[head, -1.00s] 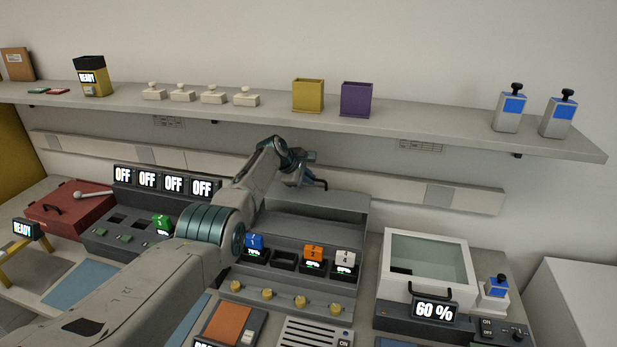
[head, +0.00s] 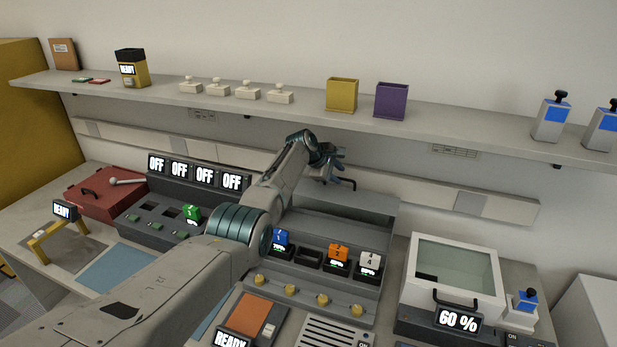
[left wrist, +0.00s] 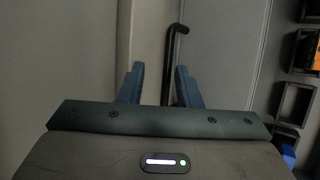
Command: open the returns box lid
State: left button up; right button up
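No label marks any box as the returns box. The candidates are a red box (head: 100,203) with a dark handle at the far left and a white box (head: 412,285) with a closed clear lid (head: 455,268) and black front handle (head: 455,302) at the right. My left gripper (head: 336,172) is above the back of the grey charger housing (head: 345,236), away from both boxes. In the left wrist view its blue fingers (left wrist: 160,84) are apart, with a bent black bar (left wrist: 170,60) showing between and beyond them. My right gripper is not in view.
Blue (head: 280,239), orange (head: 338,253) and white (head: 369,262) blocks sit in the charger slots. A long shelf (head: 300,115) runs above, holding yellow (head: 341,95) and purple (head: 390,100) bins. A grey lever (head: 127,182) lies at the red box.

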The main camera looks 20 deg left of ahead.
pick_arm(q)
jog(key=shift+s+a+r, duration=0.2)
jog(key=shift+s+r, duration=0.05)
jog(key=shift+r, duration=0.2)
jog(key=v, duration=0.2)
jog(key=shift+s+a+r, duration=0.2)
jog(key=shift+s+r, duration=0.05)
jog(key=shift+s, duration=0.05)
jog(key=s+a+b, duration=0.4)
jog(key=s+a, duration=0.3)
jog(key=s, duration=0.3)
jog(key=shift+b, duration=0.3)
jog(key=shift+r, duration=0.1)
